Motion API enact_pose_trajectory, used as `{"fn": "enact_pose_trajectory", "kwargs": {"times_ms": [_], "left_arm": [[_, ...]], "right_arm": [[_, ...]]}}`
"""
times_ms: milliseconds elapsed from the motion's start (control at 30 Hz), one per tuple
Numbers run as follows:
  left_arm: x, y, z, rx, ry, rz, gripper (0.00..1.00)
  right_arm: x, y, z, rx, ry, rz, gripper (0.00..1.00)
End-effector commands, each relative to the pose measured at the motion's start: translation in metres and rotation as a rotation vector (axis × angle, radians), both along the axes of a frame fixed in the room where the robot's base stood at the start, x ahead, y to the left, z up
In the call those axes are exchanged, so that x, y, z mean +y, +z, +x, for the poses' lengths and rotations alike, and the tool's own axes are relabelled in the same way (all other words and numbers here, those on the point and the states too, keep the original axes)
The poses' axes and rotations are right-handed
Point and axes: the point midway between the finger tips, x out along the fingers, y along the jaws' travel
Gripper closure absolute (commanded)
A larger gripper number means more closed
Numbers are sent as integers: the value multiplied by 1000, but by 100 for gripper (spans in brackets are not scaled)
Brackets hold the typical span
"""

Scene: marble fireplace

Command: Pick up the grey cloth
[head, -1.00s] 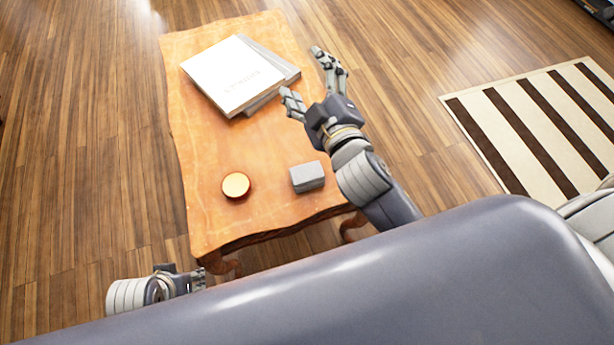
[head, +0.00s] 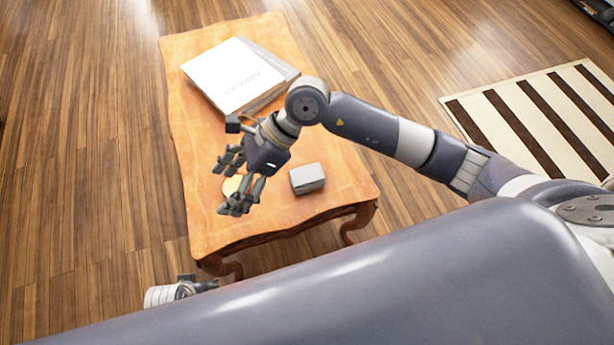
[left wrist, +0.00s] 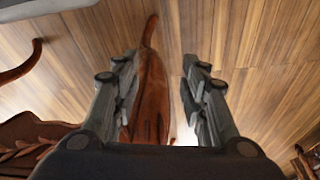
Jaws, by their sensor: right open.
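The grey cloth (head: 307,178) is a small folded grey block lying on the near right part of the wooden table (head: 335,190). My right gripper (head: 229,185) is open and empty, left of the cloth and apart from it, with its fingers over the round orange-topped thing. My left gripper (head: 200,285) shows only in part, low beside the table's near left leg. In the left wrist view my left gripper (left wrist: 160,65) is open, its fingers apart, with a wooden table leg seen between them.
The round orange-topped thing (head: 232,187) is partly hidden by my right gripper. A white book (head: 235,75) lies on a grey one at the table's far end. A striped rug (head: 545,125) lies on the floor at right. The table's near edge is clear.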

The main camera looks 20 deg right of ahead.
Motion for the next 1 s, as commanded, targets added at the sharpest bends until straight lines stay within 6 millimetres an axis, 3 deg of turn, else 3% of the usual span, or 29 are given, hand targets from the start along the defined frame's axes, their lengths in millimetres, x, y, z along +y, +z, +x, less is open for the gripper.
{"fn": "enact_pose_trajectory", "kwargs": {"times_ms": [100,200,300,400,733,1000], "left_arm": [[0,-13,-3,7,-1,1,60],[0,-21,-4,10,-1,0,60],[0,-26,-5,11,-2,1,60],[0,-29,-5,11,-2,1,60],[0,-10,0,-1,0,0,60],[0,1,2,-6,1,0,60]], "right_arm": [[-65,-35,26,-87,65,-317,27],[-116,-48,43,-124,95,-531,27],[-153,-50,54,-139,107,-679,27],[-173,-51,60,-144,111,-760,27],[-179,-96,60,-139,112,-783,27],[-180,-119,58,-140,113,-782,27]]}}
